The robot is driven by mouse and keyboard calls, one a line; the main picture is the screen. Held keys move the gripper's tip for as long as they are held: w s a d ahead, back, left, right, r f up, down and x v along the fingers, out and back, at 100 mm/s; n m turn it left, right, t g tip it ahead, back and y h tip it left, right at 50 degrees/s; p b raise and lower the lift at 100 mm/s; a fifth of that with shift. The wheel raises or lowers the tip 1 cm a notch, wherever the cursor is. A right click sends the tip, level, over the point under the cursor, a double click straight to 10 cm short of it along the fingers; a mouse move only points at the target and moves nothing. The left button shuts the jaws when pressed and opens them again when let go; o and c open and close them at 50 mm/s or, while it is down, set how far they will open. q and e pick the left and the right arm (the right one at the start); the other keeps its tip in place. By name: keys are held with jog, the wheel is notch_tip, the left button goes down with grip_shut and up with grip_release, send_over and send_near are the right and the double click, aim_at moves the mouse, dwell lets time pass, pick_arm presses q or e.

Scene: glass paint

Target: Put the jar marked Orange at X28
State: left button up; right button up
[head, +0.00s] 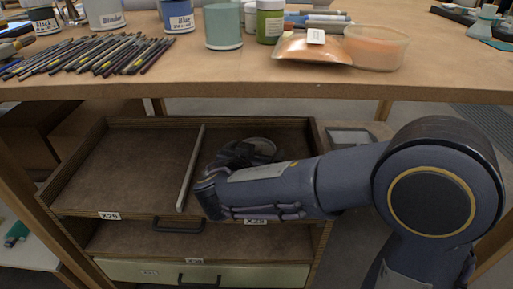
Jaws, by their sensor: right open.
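My right gripper (243,154) reaches down into that compartment, right beside this round thing. Its jaws are open, but whether they touch it is hard to tell. A label that looks like X28 (256,221) is on the front of the right compartment, partly under my arm. My left gripper is out of view.
A divider (190,168) splits the drawer; the left compartment is empty and its label (109,216) is small. The table (180,75) above the drawer holds brushes (95,57), jars marked Blue (178,18) and Black (44,20), and an orange powder bowl (375,48).

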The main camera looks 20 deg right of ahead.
jog(key=p+v, duration=0.2)
jog(key=v, duration=0.8)
jog(key=shift+s+a, duration=0.2)
jog(key=shift+s, duration=0.15)
jog(key=shift+r, duration=0.1)
